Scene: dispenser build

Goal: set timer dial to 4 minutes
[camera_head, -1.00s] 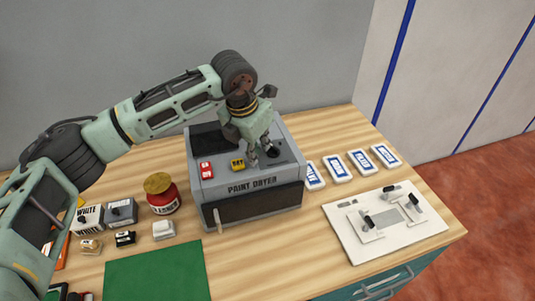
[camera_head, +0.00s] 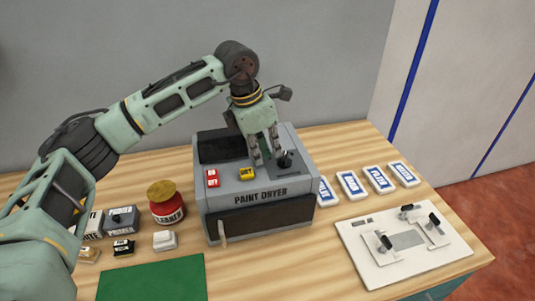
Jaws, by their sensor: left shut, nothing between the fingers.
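The grey paint dryer (camera_head: 262,222) stands on the wooden table, its name on the front edge. A black timer dial (camera_head: 285,160) sits on the right of its top, on a darker panel. The dial's markings are too small to read. My right gripper is not in view.
A red jar (camera_head: 166,205) with a yellowish lid and small grey boxes stand left of the dryer. Several blue-and-white labelled blocks (camera_head: 350,184) lie to the right. A white fixture plate (camera_head: 375,265) is at front right, a green mat (camera_head: 150,280) at front left.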

